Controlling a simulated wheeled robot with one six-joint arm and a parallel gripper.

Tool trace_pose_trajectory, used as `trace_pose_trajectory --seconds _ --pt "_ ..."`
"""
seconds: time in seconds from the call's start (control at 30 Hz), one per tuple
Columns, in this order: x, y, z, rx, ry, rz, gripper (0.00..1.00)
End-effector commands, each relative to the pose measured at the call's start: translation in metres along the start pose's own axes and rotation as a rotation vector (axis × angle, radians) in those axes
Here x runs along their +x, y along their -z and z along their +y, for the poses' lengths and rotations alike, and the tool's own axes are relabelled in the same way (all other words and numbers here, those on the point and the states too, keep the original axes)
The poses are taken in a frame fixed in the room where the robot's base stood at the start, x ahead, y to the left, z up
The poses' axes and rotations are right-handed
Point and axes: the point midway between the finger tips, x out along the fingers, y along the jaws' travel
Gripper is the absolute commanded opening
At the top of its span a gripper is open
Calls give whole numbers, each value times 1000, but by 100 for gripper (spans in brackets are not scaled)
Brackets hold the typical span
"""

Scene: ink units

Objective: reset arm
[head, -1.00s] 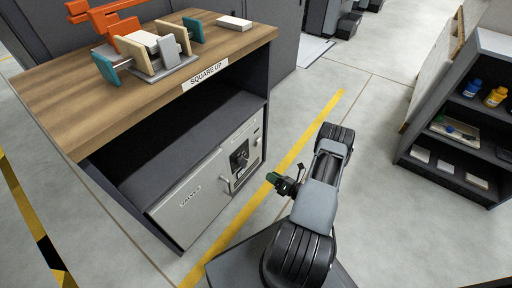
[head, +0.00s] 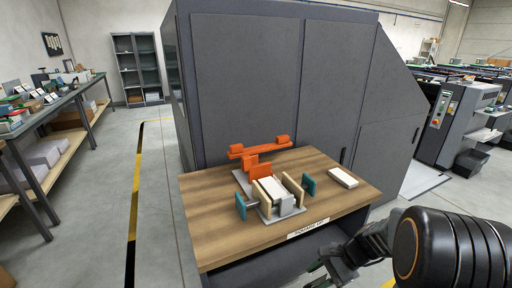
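My gripper (head: 325,272) is at the bottom edge of the head view, low and to the right, in front of the wooden bench. It is small and partly cut off, so I cannot tell whether its fingers are open or shut. My dark arm stands large at the lower right, raised and close to the camera. The wooden bench (head: 225,240) carries a squaring fixture with a white block (head: 271,188) between tan plates, with teal end pieces and an orange bracket (head: 258,150) behind.
A white block (head: 343,177) lies at the right of the benchtop. A tall grey cabinet (head: 250,70) stands behind the bench. A long worktable (head: 60,108) with items is at the left, with open floor (head: 155,210) between. Grey machines (head: 462,120) stand at the right.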

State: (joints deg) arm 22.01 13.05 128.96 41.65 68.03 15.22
Motion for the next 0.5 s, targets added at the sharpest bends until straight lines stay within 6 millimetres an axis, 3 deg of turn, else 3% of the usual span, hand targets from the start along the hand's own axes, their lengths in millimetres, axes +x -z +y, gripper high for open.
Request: trace_pose_trajectory --seconds 0.03,0.2,0.3,0.5 --pt "-30 -40 -6 -139 -59 84 40" --pt "-84 -108 -3 -557 -241 341 40" --pt "-111 -138 -3 -763 -323 470 40" --pt "-151 -175 -5 -1049 -427 660 40"
